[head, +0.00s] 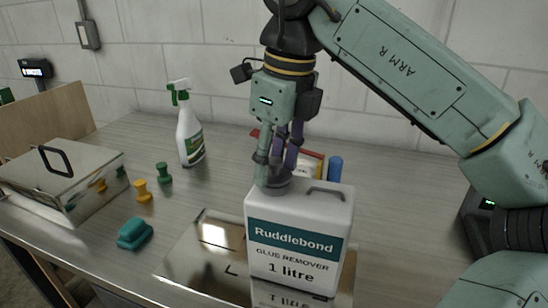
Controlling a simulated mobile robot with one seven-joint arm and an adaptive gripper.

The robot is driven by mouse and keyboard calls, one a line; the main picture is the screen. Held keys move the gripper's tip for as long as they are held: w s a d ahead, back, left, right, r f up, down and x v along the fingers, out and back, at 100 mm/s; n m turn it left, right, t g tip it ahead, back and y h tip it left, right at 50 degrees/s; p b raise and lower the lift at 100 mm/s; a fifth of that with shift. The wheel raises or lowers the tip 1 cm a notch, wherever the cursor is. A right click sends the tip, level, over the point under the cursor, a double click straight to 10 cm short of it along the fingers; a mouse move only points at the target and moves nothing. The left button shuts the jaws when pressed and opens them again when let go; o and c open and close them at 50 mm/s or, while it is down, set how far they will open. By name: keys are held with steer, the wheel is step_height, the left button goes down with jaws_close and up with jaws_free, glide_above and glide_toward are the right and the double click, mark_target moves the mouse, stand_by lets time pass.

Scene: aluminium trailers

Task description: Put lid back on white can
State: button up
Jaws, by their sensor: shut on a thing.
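The white can (300,236), labelled Ruddlebond glue remover 1 litre, stands upright on a shiny metal sheet (195,262).
A spray bottle (189,135), green and yellow pegs (143,191), a teal block (134,233) and a metal box (62,177) are to the left. A blue cylinder (335,168) and a red-and-yellow item (310,164) stand behind the can. The bench right of the can is clear.

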steer(key=o, duration=1)
steer(key=shift+o, duration=0.4)
steer(key=o, duration=0.4)
steer(key=shift+r+p, duration=0.45)
steer(key=shift+r, duration=3.05)
